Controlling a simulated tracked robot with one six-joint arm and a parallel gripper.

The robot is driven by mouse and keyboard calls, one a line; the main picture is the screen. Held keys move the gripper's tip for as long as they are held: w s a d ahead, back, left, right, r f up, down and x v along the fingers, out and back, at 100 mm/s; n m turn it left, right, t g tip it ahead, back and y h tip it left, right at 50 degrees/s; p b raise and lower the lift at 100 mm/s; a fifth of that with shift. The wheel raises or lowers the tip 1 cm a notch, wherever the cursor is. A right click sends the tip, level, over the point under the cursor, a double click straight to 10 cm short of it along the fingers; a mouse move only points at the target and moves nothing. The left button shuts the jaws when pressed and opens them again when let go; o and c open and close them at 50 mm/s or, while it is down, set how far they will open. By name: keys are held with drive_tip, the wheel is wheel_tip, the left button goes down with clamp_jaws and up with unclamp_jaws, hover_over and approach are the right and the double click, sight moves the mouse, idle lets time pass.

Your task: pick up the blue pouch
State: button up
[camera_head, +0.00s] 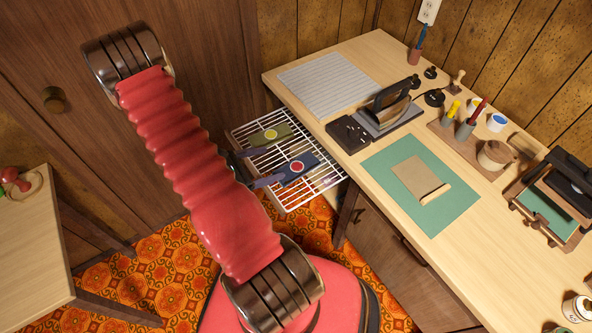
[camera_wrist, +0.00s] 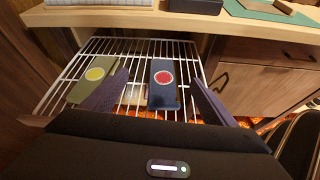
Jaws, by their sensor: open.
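The blue pouch (camera_wrist: 164,96) is dark blue with a red round badge. It lies on a white wire rack (camera_wrist: 186,49) below the worktop. In the wrist view it sits ahead of my gripper (camera_wrist: 160,92), between the two spread dark fingers and closer to the right one. The fingers look apart from it, and nothing is held. In the head view the pouch (camera_head: 298,168) lies on the rack beside the end of my red arm, which hides most of my gripper. An olive pouch (camera_wrist: 92,77) with a yellow badge lies to its left.
The worktop edge (camera_wrist: 170,19) overhangs the rack's far side. Wooden drawers (camera_wrist: 262,75) stand to the right. On the worktop are an iron (camera_head: 388,104), a green mat (camera_head: 450,208) and several tools. A small table (camera_head: 30,240) stands at the left.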

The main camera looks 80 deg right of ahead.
drive_tip(key=shift+n, duration=0.8)
drive_tip(key=f, duration=0.1)
drive_tip(key=s+f, duration=0.1)
drive_tip(key=s+d+f, duration=0.1)
drive_tip(key=f, duration=0.1)
drive_tip(key=shift+s, duration=0.1)
approach(308, 160)
drive_tip(key=shift+f+x, duration=0.2)
drive_tip(key=shift+x, duration=1.55)
drive_tip(key=shift+x, duration=2.5)
drive_tip(key=shift+s+r, duration=0.1)
drive_tip(key=shift+r, duration=0.05)
drive_tip(key=shift+c, duration=0.3)
drive_tip(key=c, duration=1.1)
